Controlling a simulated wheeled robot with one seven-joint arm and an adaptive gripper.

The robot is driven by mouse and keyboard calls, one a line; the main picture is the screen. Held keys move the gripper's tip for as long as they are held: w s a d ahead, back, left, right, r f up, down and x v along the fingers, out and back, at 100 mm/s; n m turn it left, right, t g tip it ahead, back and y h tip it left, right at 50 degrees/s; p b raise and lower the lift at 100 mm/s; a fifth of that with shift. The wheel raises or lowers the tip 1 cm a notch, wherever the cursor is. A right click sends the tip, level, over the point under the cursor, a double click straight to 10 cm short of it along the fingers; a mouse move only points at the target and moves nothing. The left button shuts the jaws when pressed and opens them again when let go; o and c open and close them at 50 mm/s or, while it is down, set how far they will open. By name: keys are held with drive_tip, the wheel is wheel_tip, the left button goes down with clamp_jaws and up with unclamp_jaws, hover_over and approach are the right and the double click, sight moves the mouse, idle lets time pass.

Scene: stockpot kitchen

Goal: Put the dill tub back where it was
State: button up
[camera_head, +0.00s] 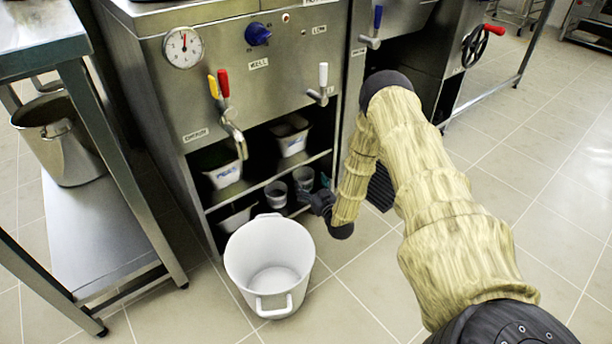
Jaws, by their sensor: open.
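Several white tubs stand in the open shelves of the steel cabinet. One tub with dark green contents (225,173) and a blue-lettered label is at the left of the upper shelf; it may be the dill tub, but its label is too small to read. Another labelled white tub (291,139) stands to its right on the same shelf. A third white tub (236,218) is low at the left, partly hidden by the pot. My gripper (312,199) is open at the right of the lower shelf opening, beside the small containers, apart from the labelled tubs. Its fingertips are small and dark here.
A large empty white pot (232,262) stands on the floor before the cabinet. Small grey cups (276,194) sit on the lower shelf. Taps and levers (232,135) jut out above. A steel table (88,235) with a metal pot is at left. Floor at right is clear.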

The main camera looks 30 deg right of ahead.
drive_tip(key=s+p, duration=0.2)
drive_tip(key=s, duration=0.5)
drive_tip(key=shift+a, duration=0.45)
